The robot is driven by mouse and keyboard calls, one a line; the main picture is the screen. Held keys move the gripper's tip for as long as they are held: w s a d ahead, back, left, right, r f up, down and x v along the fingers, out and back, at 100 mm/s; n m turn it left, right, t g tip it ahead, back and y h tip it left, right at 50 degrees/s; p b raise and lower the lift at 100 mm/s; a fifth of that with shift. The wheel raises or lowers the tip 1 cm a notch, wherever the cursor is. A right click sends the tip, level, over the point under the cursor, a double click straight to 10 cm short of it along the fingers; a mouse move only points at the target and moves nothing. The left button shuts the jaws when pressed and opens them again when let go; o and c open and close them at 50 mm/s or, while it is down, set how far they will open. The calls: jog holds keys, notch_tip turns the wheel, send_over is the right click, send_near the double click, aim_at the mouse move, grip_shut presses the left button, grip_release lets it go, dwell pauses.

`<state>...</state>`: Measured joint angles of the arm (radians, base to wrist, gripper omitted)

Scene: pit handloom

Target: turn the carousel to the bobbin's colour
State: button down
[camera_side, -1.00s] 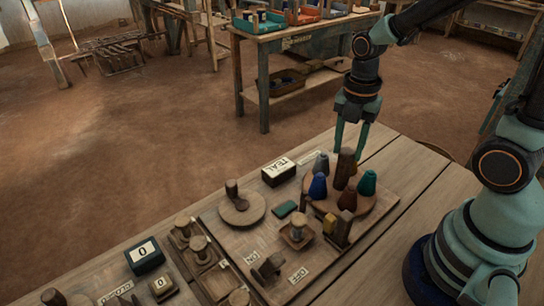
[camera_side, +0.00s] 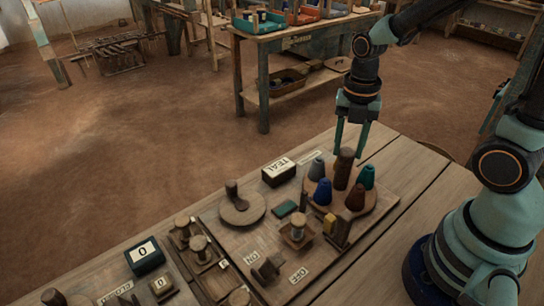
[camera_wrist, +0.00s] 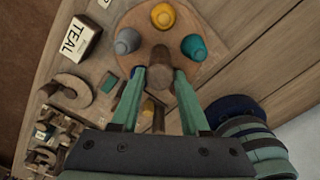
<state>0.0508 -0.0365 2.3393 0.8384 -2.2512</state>
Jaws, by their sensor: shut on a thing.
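The round wooden carousel (camera_side: 338,201) stands on the board at the right. It carries upright cones: grey (camera_side: 315,168), blue (camera_side: 323,191), dark red (camera_side: 355,198) and teal (camera_side: 366,177). A yellow cone (camera_wrist: 162,15) shows in the wrist view, with the grey (camera_wrist: 127,41) and teal (camera_wrist: 194,47) ones. My gripper (camera_wrist: 160,73) is shut on the carousel's brown centre post (camera_side: 343,170), one finger on each side. A bobbin (camera_side: 297,227) stands on a small square tray in front; its colour is hard to tell. A block reads TEAL (camera_side: 279,172).
A teal tile (camera_side: 285,208) lies left of the carousel. A dark upright post with a yellow piece (camera_side: 329,222) stands close to its front. A round disc with a knob (camera_side: 241,208) and ON/OFF labels are on the same board. Bare planks (camera_side: 415,185) lie to the right.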

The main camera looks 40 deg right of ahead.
jog(key=shift+r, duration=0.1)
jog(key=shift+c, duration=2)
grip_release()
notch_tip(320, 180, up, 12)
